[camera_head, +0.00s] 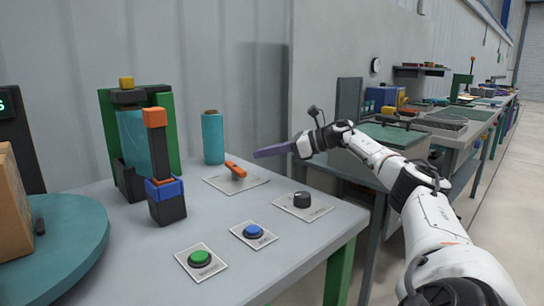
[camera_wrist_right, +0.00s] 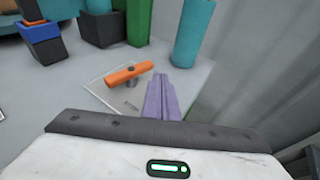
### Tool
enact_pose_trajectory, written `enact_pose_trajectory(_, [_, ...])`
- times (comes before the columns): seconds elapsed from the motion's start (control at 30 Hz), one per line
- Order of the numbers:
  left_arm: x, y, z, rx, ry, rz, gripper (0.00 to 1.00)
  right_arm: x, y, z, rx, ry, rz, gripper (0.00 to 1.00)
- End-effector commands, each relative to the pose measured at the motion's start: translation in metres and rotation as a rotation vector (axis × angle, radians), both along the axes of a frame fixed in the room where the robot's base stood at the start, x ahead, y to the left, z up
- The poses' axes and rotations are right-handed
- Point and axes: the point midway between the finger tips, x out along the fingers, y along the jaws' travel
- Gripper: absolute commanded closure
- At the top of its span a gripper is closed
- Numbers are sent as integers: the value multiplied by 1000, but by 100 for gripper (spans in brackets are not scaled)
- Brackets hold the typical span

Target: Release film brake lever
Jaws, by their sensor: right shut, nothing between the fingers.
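A short orange lever (camera_head: 235,169) stands on a post above a pale label plate (camera_head: 218,183) on the grey table. In the right wrist view the orange lever (camera_wrist_right: 130,72) lies at a slant on its grey post, with the plate (camera_wrist_right: 196,88) beneath. My right gripper (camera_head: 258,153) has purple fingers. They are shut and empty, just right of the lever in the head view. In the right wrist view the closed fingertips (camera_wrist_right: 158,78) are close to the lever's post; I cannot tell whether they touch it. My left gripper is out of view.
A teal roll (camera_head: 212,138) stands behind the lever. The wrapping unit with an orange-topped post (camera_head: 155,145) stands left. A black knob (camera_head: 302,199), blue button (camera_head: 253,231) and green button (camera_head: 200,258) are in front. A turntable (camera_head: 75,245) carries a box (camera_head: 12,205).

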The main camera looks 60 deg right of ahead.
Motion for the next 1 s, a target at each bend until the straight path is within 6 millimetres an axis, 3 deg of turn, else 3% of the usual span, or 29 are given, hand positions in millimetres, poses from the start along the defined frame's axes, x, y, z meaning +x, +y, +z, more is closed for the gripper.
enact_pose_trajectory(0.23, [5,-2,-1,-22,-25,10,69,-21,-5,5,-1,2,-1,100])
enact_pose_trajectory(1.0, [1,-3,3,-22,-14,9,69,-23,-6,15,0,-1,-1,100])
